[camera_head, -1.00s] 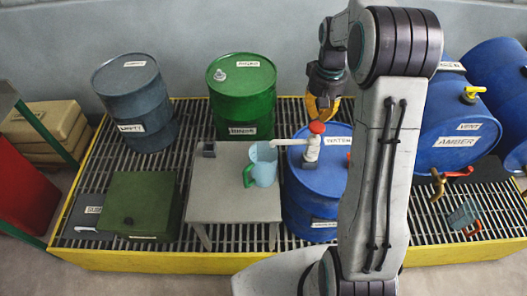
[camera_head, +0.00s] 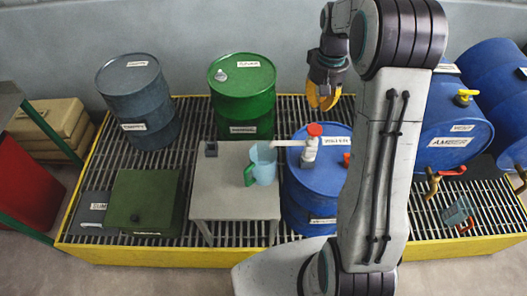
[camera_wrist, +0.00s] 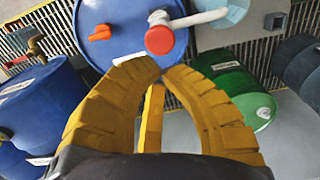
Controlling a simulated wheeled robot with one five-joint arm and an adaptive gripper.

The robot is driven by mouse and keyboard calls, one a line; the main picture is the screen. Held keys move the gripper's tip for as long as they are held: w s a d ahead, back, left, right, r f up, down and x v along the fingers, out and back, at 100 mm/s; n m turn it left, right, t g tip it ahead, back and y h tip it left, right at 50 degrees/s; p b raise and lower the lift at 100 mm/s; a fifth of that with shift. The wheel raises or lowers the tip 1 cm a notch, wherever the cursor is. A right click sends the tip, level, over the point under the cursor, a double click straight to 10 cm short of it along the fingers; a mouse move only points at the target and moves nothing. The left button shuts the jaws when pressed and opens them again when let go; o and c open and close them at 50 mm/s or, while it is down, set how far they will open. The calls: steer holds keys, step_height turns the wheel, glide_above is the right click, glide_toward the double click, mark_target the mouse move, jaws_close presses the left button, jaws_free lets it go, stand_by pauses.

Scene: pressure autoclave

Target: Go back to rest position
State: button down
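My gripper (camera_head: 324,98) hangs in the air behind the blue drum with the hand pump (camera_head: 310,148), near the back wall. In the wrist view its yellow fingers (camera_wrist: 163,70) curve towards each other with a small gap between the tips, and nothing is between them. The pump's red cap (camera_wrist: 159,40) shows beyond the fingertips, apart from them. My arm stands raised and bent, and hides part of the drums on the right.
A light-blue jug (camera_head: 263,164) with a green handle stands on the grey table (camera_head: 235,205) under the pump's spout. A green box (camera_head: 145,200) lies on the yellow-edged grating.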

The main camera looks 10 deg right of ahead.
stand_by(0.3)
steer(key=s+a+f+g, duration=0.2)
steer(key=s+f, duration=0.2)
steer(key=s, duration=0.4)
steer(key=s+a+r+n+t+b, duration=0.1)
steer(key=s+a+r+t, duration=0.2)
steer(key=s, duration=0.5)
steer(key=s+a+r+n+t+b, duration=0.1)
steer(key=s+a+r+t, duration=0.2)
steer(key=s+r, duration=0.4)
steer(key=shift+s+a+r+t+b, duration=0.4)
steer(key=shift+s+a, duration=0.35)
steer(key=shift+a, duration=0.1)
